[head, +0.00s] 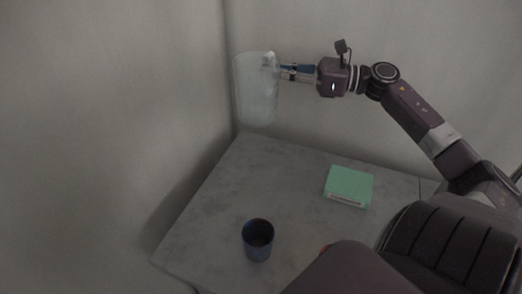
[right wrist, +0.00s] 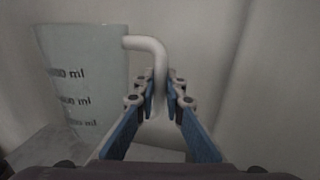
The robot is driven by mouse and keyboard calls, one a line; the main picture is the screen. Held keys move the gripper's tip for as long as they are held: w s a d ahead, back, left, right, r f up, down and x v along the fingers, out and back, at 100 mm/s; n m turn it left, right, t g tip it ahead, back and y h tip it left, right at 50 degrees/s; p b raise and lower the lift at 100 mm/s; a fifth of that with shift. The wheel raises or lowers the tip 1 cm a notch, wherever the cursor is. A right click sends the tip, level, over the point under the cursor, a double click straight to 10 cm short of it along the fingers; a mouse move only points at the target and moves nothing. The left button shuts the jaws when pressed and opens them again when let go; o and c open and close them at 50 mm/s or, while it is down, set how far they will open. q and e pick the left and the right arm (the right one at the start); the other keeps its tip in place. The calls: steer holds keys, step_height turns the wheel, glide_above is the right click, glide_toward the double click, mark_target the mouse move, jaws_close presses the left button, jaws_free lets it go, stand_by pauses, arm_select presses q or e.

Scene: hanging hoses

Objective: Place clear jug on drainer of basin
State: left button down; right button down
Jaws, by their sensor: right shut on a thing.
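The clear jug (head: 257,92) is held up above the far left part of the table in the head view, near the wall corner. My right gripper (head: 285,75) is shut on the jug's handle. In the right wrist view the jug (right wrist: 88,80), with dark measuring marks, is upright at the left. Its pale handle (right wrist: 158,62) runs between the two blue fingers of my right gripper (right wrist: 160,98). The basin and its drainer are not in view. My left gripper is not in view.
The grey table (head: 205,215) stands in a wall corner. A dark blue cup (head: 258,240) stands near its front, and a green box (head: 348,187) lies at the right. A small red thing by my arm is mostly hidden. The table's middle and left are clear.

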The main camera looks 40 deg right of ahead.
step_height(320, 180, down, 20)
steer(key=shift+r+p, duration=0.15)
steer(key=shift+p, duration=0.5)
steer(key=c, duration=2)
jaws_free()
steer(key=v, duration=0.7)
steer(key=shift+s+d+b, duration=0.15)
steer(key=shift+s+b, duration=0.05)
steer(key=shift+b, duration=0.1)
